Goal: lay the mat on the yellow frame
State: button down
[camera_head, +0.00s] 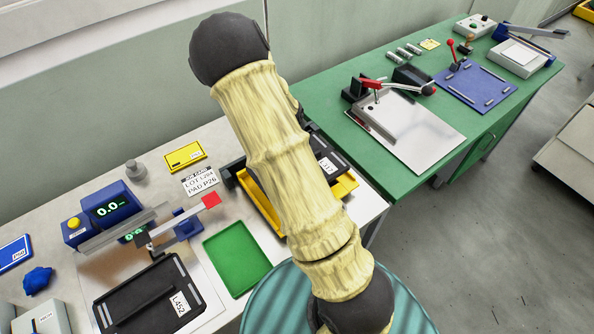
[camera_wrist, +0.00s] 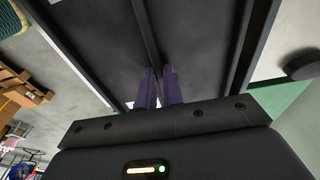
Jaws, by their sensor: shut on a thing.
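The yellow frame (camera_head: 346,187) is on the right end of the pale bench, largely covered by my arm. A black mat (camera_head: 318,144) with a white label shows beside my arm, over the frame. I cannot tell whether it rests on the frame or hangs just above it. In the wrist view, my gripper (camera_wrist: 160,88) is shut on the raised middle rib of a black mat (camera_wrist: 100,40). My gripper is hidden behind my arm in the head view. A second black mat (camera_head: 143,300), labelled L452, lies on a metal plate at the lower left.
A green tray (camera_head: 237,257) lies left of the frame. A blue scale (camera_head: 106,212), a red-tipped lever (camera_head: 210,200), a yellow card (camera_head: 186,156) and a lot card (camera_head: 200,181) are on the bench. A green table (camera_head: 385,185) with a metal plate (camera_head: 415,132) stands to the right.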

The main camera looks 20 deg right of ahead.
jog(key=shift+f, duration=0.45)
jog(key=shift+f, duration=0.1)
notch_tip(320, 180, down, 4)
jog(key=shift+r, duration=0.2)
jog(key=shift+f, duration=0.3)
jog(key=shift+f+b, duration=0.3)
jog(key=shift+b, duration=0.1)
jog(key=c, duration=1.5)
grip_release()
jog(key=shift+c, duration=0.2)
